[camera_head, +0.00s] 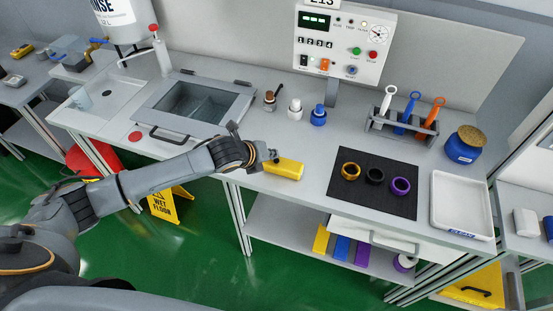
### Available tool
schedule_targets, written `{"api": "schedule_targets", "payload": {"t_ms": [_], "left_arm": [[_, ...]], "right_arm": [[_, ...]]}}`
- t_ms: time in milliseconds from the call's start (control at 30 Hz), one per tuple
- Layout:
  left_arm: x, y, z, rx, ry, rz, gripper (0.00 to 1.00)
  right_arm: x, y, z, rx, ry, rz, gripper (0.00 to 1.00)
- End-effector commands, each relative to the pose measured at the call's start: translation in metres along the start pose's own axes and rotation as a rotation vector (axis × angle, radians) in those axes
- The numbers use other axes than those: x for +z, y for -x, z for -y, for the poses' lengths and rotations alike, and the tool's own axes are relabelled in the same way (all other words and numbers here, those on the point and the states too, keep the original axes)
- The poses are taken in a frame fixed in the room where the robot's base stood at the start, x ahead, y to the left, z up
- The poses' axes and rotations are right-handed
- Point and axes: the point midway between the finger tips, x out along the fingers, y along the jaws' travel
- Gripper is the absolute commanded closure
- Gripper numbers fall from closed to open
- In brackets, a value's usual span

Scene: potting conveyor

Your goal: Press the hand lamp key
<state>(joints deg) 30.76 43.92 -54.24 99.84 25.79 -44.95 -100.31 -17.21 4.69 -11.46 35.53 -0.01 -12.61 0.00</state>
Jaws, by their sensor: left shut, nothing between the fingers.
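The yellow object that looks like the hand lamp (286,170) lies on its side near the front edge of the grey workbench (225,147). My left gripper (272,157) is shut and empty, with its fingertips right at the lamp's left end. I cannot tell whether they touch it. The lamp's key is too small to make out or hidden behind the gripper. My right gripper is not in view.
Brown, white and blue bottles (318,115) stand behind the lamp. A dark mat (378,207) with three rings lies to the right, before a tool rack (401,129). A lidded basin (193,100) is at the left. A control panel (343,44) stands at the back.

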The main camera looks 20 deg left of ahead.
Motion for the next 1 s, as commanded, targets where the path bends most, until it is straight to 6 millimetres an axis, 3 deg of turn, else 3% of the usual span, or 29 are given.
{"api": "schedule_targets", "payload": {"t_ms": [1000], "left_arm": [[-0.0043,-0.0052,-0.0039,0.001,0.0,-0.001,1.0]], "right_arm": [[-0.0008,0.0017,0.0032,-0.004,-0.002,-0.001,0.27]]}}
